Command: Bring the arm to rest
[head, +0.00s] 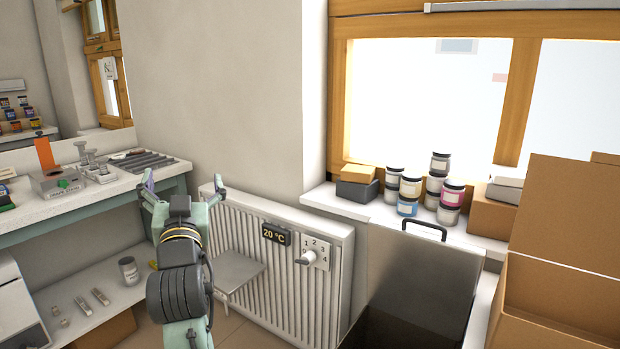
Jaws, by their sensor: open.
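My gripper (184,194) is at the left of the head view, at the end of my raised arm. Its two fingers are spread apart and nothing shows between them. It is in front of the wall, between the workbench and the radiator. The radiator's left end is partly hidden behind my arm.
A white radiator (325,250) with a dial, a 20 °C display (275,234) and a small grey shelf (233,270) stands right of my arm. A workbench (60,222) with tools is at left. Jars (409,190) and boxes line the windowsill. An open lidded bin (420,285) stands at lower right.

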